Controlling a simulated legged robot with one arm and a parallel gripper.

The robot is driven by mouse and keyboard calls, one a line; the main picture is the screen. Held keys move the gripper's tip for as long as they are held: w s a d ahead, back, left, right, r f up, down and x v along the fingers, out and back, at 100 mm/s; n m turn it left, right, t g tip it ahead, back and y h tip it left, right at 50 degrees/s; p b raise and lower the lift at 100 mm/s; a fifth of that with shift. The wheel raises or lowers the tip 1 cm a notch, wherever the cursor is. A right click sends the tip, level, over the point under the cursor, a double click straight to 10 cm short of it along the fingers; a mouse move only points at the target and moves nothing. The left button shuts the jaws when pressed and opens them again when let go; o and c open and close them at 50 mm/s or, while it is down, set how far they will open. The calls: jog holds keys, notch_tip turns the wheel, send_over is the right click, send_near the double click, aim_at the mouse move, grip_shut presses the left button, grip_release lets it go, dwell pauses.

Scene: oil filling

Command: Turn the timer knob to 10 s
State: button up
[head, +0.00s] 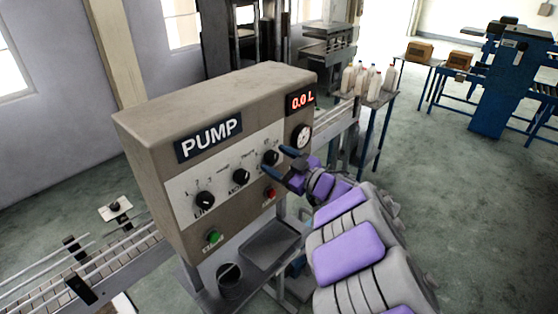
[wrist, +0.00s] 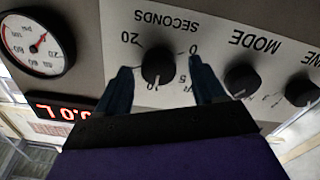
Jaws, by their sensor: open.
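The timer knob (wrist: 158,66) is a round black dial under the word SECONDS. It shows upside down in the wrist view, with 20 at its left, 0 at its right and 10 just below it. In the head view the timer knob (head: 270,158) is the rightmost of three black knobs on the pump panel (head: 222,172). My gripper (wrist: 160,70) is open, with one finger on either side of the knob and a gap to each side. In the head view my gripper (head: 279,160) is at the knob.
The mode knob (wrist: 242,79) is close beside my right-hand finger in the wrist view, and the line knob (wrist: 301,90) is farther right. A pressure gauge (head: 302,135), red button (head: 269,193) and green button (head: 214,237) are nearby.

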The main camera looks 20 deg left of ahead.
jog(key=v, duration=1.7)
jog(key=shift+w, duration=0.15)
jog(key=shift+w+d, duration=0.1)
jog(key=shift+d, duration=0.25)
